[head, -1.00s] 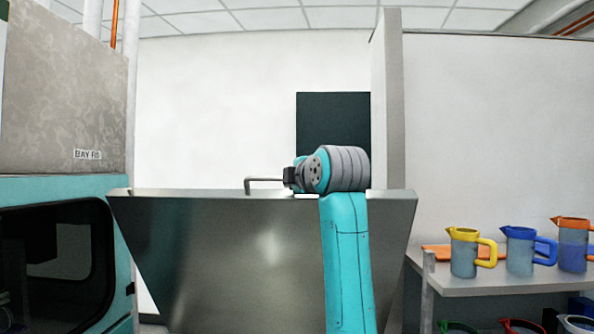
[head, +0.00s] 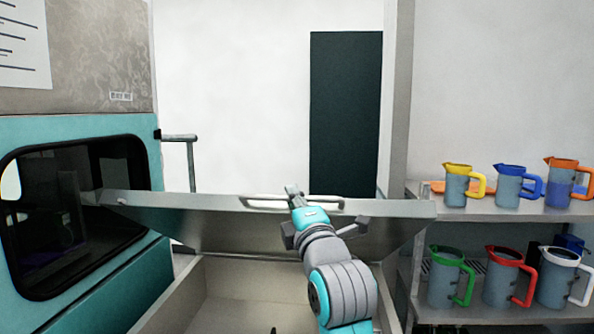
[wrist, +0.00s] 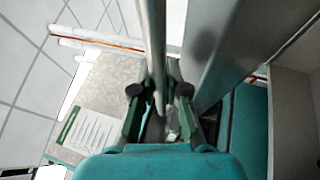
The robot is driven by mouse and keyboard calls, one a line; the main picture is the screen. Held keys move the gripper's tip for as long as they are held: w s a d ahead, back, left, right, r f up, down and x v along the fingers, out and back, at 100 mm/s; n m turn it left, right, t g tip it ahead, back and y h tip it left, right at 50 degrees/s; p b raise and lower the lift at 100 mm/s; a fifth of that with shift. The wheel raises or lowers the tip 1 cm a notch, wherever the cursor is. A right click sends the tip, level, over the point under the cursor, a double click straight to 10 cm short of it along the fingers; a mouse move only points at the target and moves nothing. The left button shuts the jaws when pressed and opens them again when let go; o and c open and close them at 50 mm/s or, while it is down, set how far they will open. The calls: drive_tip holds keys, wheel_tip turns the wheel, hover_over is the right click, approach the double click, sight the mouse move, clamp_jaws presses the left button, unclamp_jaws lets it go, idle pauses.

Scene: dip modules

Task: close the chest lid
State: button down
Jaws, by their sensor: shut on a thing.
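The chest lid (head: 225,233) is a grey metal panel in the head view, partly open and tilted over the back of the chest (head: 163,295). Its underside faces me, and the chest's pale interior shows below it. A bar handle (head: 258,202) runs along the lid's upper edge. My gripper (head: 293,190) is at this handle, and my wrist partly covers the lid. In the wrist view, my gripper (wrist: 160,91) is shut on the handle bar (wrist: 152,35), which passes between the fingers. The lid (wrist: 228,45) shows beside it there.
A teal machine with a dark window (head: 75,215) stands close on the left. A metal shelf (head: 470,212) on the right holds several jugs with coloured handles. A dark panel (head: 346,110) is on the wall behind.

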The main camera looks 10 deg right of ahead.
drive_tip(key=s+a+f+n+t+y, duration=0.1)
drive_tip(key=s+f, duration=0.3)
drive_tip(key=f, duration=0.9)
drive_tip(key=s+a+f+n+t, duration=0.1)
drive_tip(key=s+f, duration=0.4)
drive_tip(key=f, duration=0.9)
drive_tip(key=s+a+f+n+t+y, duration=0.1)
drive_tip(key=s+f, duration=0.4)
drive_tip(key=f, duration=0.9)
drive_tip(key=shift+s+a+n+t+y, duration=0.25)
drive_tip(key=shift+a+t, duration=0.25)
drive_tip(key=shift+a, duration=0.35)
drive_tip(key=c, duration=1.5)
unclamp_jaws()
drive_tip(key=shift+w+f, duration=0.1)
drive_tip(key=shift+o, duration=0.2)
drive_tip(key=shift+r, duration=0.3)
